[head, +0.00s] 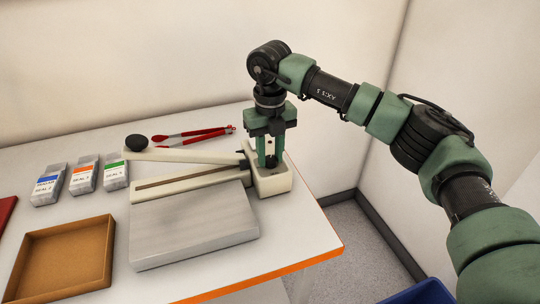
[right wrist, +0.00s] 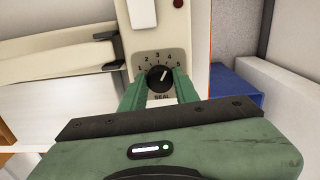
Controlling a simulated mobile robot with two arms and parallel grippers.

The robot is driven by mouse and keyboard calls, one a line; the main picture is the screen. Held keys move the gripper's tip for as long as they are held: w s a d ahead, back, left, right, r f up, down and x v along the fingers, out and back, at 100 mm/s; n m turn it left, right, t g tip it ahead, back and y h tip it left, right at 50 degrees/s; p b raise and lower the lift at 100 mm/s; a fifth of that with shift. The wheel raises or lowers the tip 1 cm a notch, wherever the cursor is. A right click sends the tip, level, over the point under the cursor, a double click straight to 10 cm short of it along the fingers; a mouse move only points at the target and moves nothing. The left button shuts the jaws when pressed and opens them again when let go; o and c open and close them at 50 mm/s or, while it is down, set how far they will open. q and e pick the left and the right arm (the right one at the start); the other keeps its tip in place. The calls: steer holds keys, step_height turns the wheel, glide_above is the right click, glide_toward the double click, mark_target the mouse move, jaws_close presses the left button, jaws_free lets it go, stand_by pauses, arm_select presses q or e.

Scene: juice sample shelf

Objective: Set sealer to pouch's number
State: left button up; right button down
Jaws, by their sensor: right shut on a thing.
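The sealer (head: 180,185) is a cream bar with a raised arm and a black round handle at its left end. Its control box (head: 283,180) is at the right end. My right gripper (head: 268,156) points down over the box and is shut on the black dial knob (right wrist: 159,79). In the right wrist view the dial plate reads 1 to 5 above the word SEAL. The knob's white mark points up, slightly right, around 3 or 4.
A grey block (head: 193,228) lies in front of the sealer, beside a brown tray (head: 62,262). Red tongs (head: 192,136) lie behind. A blue bin (head: 425,293) stands off the table's orange right edge. The wall is close behind.

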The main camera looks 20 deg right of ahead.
mark_target(270, 158)
steer(key=m, duration=0.5)
steer(key=shift+w+r+m+b, duration=0.1)
steer(key=shift+r+m+b, duration=0.1)
steer(key=shift+m+b, duration=0.2)
stand_by(0.4)
steer(key=c, duration=1.1)
jaws_free()
steer(key=shift+o, duration=0.2)
steer(key=shift+f, duration=0.1)
step_height(270, 158, up, 8)
steer(key=shift+f+b, duration=0.1)
steer(key=shift+b, duration=0.5)
